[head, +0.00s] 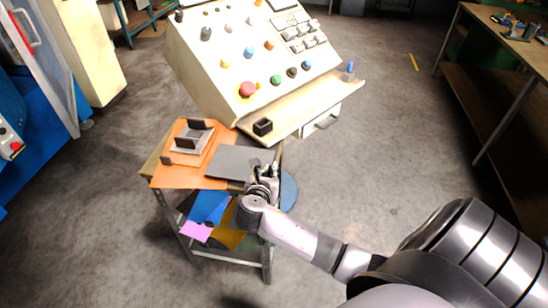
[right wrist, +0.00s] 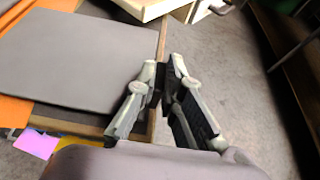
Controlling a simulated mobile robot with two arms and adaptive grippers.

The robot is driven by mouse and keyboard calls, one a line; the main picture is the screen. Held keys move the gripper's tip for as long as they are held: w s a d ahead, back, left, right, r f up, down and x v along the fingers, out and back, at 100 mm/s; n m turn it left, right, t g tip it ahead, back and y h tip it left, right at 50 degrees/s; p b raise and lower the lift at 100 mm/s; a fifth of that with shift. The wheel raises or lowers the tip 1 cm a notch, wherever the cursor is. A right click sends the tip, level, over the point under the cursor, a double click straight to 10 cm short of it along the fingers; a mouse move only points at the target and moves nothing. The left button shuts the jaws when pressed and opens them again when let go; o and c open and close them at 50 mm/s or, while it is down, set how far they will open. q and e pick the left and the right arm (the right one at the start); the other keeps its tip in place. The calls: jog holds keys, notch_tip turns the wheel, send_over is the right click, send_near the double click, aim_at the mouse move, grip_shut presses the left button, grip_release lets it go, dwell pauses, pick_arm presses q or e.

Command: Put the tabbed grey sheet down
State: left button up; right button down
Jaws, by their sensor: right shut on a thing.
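The tabbed grey sheet (head: 236,161) is flat and dark grey, over the right part of an orange mat (head: 170,178) on a small stand. It also fills the upper left of the right wrist view (right wrist: 85,55). My right gripper (head: 262,170) is at the sheet's right edge, over the stand's right side. My left gripper is not in view.
A grey fixture with black blocks (head: 193,137) stands on the mat left of the sheet. A control console (head: 262,70) with buttons rises behind, a small black box (head: 263,127) on its ledge. Coloured sheets (head: 210,208) lie on the lower shelf. A workbench (head: 500,60) is far right.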

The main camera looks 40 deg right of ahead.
jog(key=shift+w+d+b, duration=0.55)
jog(key=shift+w+d, duration=0.5)
jog(key=shift+d, duration=0.1)
jog(key=w+d+b, duration=0.1)
jog(key=b, duration=0.1)
jog(key=w+d+b, duration=0.1)
jog(key=d, duration=0.1)
jog(key=shift+w+d+f+b, duration=0.2)
jog(key=shift+w+b, duration=0.15)
jog(key=shift+w, duration=0.05)
jog(key=shift+s+a+f+b, duration=0.1)
jog(key=shift+a+f+b, duration=0.05)
jog(key=shift+f+b, duration=0.35)
jog(key=shift+f, duration=0.1)
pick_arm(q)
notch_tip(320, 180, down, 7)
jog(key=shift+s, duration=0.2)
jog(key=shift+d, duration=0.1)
pick_arm(e)
jog(key=c, duration=1.7)
grip_release()
jog(key=shift+a, duration=0.1)
